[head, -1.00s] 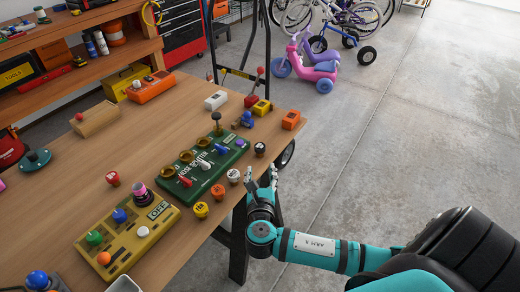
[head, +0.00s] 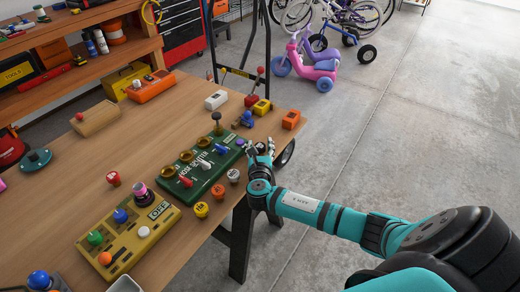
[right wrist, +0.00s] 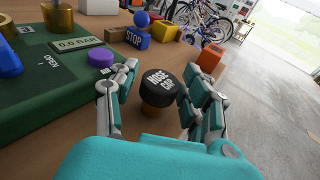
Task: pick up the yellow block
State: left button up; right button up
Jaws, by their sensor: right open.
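The yellow block (head: 261,107) stands near the far right corner of the wooden table in the head view, beside a red block (head: 251,100). In the right wrist view the yellow block (right wrist: 163,31) is small, beyond the fingers and behind the blue STOP piece (right wrist: 130,38). My right gripper (head: 260,149) is open at the table's right edge, nearer than the yellow block and apart from it. In the wrist view a black-topped hose cap (right wrist: 159,90) shows between the open fingers (right wrist: 158,76), with no clear grip on it. My left gripper is not in view.
A green valve panel (head: 205,165) lies left of my right gripper. An orange block (head: 291,119) stands at the table's right corner, and a white block (head: 215,100) is farther left. Several knobs stand along the near edge. Open concrete floor lies right of the table.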

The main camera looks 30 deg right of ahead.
jog(key=c, duration=1)
jog(key=shift+o, duration=0.2)
jog(key=shift+r, duration=0.1)
